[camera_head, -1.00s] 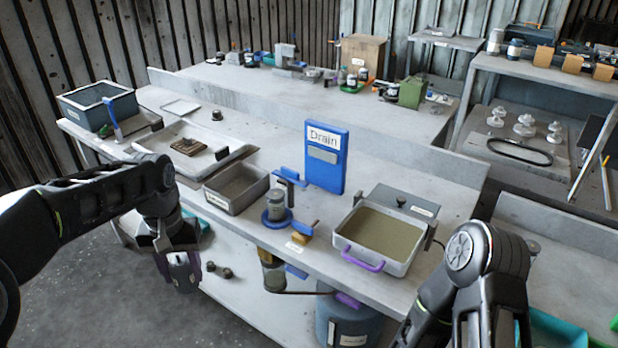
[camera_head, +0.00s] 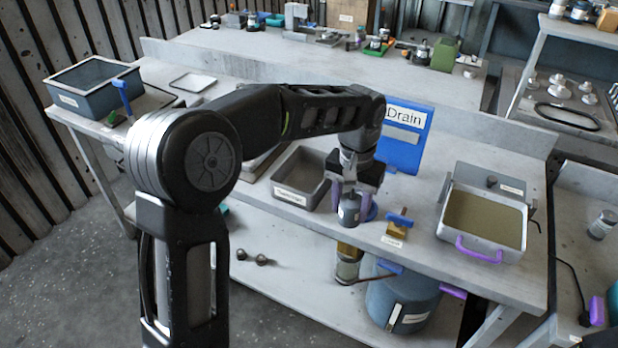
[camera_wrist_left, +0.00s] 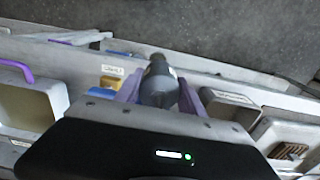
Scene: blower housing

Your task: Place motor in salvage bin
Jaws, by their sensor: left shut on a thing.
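My left gripper (camera_head: 351,192) is shut on the motor (camera_head: 349,209), a small dark grey cylinder, and holds it at the bench's front edge, just right of a grey open bin. In the left wrist view, the motor (camera_wrist_left: 158,82) sits between the purple fingers of my left gripper (camera_wrist_left: 160,96). The grey open bin (camera_head: 288,192) has a front label too small to read; its visible inside looks empty. A larger blue-grey bin (camera_head: 80,106) stands at the bench's far left, also with an unreadable label. My right gripper is out of view.
A blue Drain sign (camera_head: 405,150) stands behind my left gripper. A tan-filled tray (camera_head: 485,222) with a purple handle is to the right. A blue-handled brass part (camera_head: 398,225) lies near the front edge. A blue drum (camera_head: 402,300) stands below.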

